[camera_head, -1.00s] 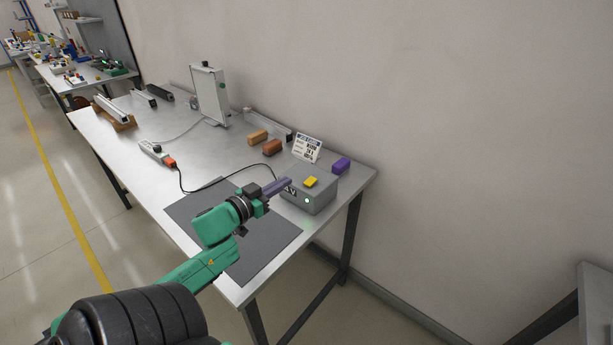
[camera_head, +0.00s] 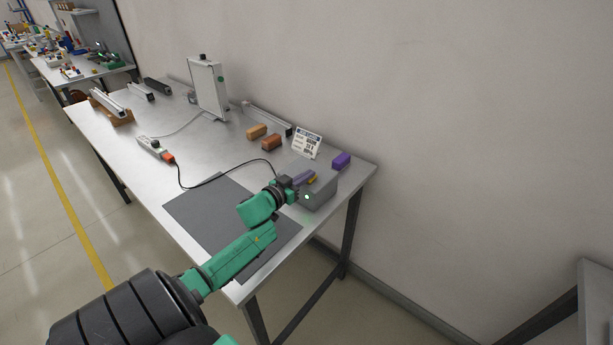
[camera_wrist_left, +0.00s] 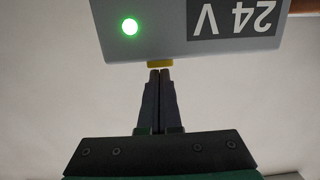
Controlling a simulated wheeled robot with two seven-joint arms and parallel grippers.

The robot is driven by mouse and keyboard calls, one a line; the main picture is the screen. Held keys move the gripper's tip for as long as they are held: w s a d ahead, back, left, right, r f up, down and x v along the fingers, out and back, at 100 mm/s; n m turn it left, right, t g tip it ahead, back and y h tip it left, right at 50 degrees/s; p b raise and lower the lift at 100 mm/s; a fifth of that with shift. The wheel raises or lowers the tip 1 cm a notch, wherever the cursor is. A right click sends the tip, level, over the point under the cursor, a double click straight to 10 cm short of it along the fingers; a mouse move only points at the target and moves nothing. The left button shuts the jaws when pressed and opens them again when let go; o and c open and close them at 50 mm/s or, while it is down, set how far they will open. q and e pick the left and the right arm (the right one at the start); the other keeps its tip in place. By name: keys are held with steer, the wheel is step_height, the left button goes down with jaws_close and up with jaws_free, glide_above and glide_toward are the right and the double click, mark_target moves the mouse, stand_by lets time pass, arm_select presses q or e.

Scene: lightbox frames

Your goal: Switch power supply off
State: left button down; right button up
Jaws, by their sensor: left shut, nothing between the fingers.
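The power supply (camera_head: 322,196) is a grey box near the right end of the table. Its green light (camera_head: 307,197) is lit, and it also shows in the left wrist view (camera_wrist_left: 130,27). The box's "24 V" label (camera_wrist_left: 233,18) appears upside down there. A yellow button or switch (camera_head: 312,180) sits on top of the box; its edge shows in the wrist view (camera_wrist_left: 160,64). My left gripper (camera_head: 304,177) is shut and empty, its fingertips (camera_wrist_left: 160,72) right at the yellow part. I cannot tell if they touch. My right gripper is not in view.
A purple block (camera_head: 341,160), a white sign (camera_head: 307,144) and brown blocks (camera_head: 271,142) stand behind the box. A black cable (camera_head: 215,181) runs from a power strip (camera_head: 155,149). The dark mat (camera_head: 205,215) under my arm is bare. A wall is behind the table.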

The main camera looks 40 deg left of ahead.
arm_select(q)
steer(key=shift+w+r+p, duration=0.15)
steer(key=shift+w+p, duration=0.1)
steer(key=shift+p, duration=0.35)
steer(key=shift+f, duration=0.35)
steer(key=r+p, duration=0.2)
steer(key=r, duration=0.1)
steer(key=r+p, duration=0.2)
steer(key=shift+w, duration=0.35)
steer(key=shift+s+f+b, duration=0.3)
steer(key=shift+s, duration=0.45)
steer(key=s+r, duration=0.3)
steer(key=s, duration=0.5)
steer(key=shift+r, duration=0.2)
